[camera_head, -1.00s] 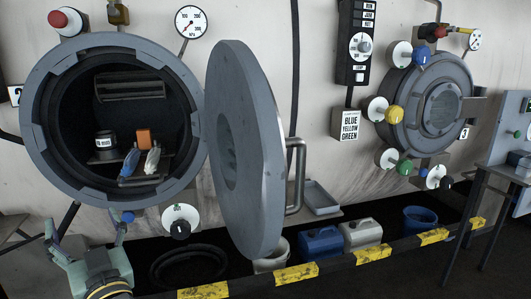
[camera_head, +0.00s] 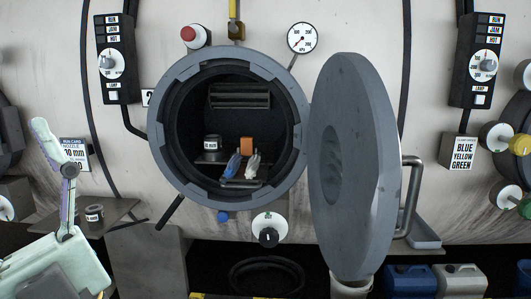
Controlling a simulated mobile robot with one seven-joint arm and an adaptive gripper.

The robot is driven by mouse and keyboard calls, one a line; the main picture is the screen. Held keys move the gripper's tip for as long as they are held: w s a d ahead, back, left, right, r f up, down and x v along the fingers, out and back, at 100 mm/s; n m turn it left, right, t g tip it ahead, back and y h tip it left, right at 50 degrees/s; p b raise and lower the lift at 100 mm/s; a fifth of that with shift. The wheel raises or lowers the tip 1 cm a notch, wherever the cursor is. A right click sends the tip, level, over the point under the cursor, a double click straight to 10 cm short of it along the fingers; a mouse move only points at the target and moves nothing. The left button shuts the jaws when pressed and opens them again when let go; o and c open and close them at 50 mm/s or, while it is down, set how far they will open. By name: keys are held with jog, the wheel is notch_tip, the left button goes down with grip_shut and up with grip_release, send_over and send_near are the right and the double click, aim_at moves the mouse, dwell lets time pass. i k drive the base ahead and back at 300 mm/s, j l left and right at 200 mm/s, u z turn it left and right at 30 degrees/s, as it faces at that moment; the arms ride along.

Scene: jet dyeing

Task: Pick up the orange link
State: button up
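The orange link (camera_head: 246,146) shows as a small orange block inside the open round chamber (camera_head: 166,123). It sits towards the back, just behind a blue item (camera_head: 233,166) and a whitish item (camera_head: 253,165). Its lower part is partly hidden by them.
A dark cylinder (camera_head: 211,143) sits left of the link. The thick round door (camera_head: 365,170) stands open on the chamber's right. A knob (camera_head: 268,231) is below the rim. A small shelf (camera_head: 115,222) with a labelled can (camera_head: 94,213) lies near my gripper.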

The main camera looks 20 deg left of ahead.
aim_at(247, 142)
jog(key=j+z, duration=0.15)
jog(key=z, duration=0.4)
jog(key=j+z, duration=0.25)
jog(key=j, duration=0.35)
jog(key=k+j+z, duration=0.1)
jog(key=j+z, duration=0.2)
jog(key=j, duration=0.7)
jog(key=k+j, duration=0.1)
jog(key=j, duration=0.35)
jog(key=k+j+z, duration=0.1)
jog(key=j, duration=0.35)
jog(key=i+j, duration=0.1)
jog(key=j, duration=0.8)
jog(key=i, duration=0.05)
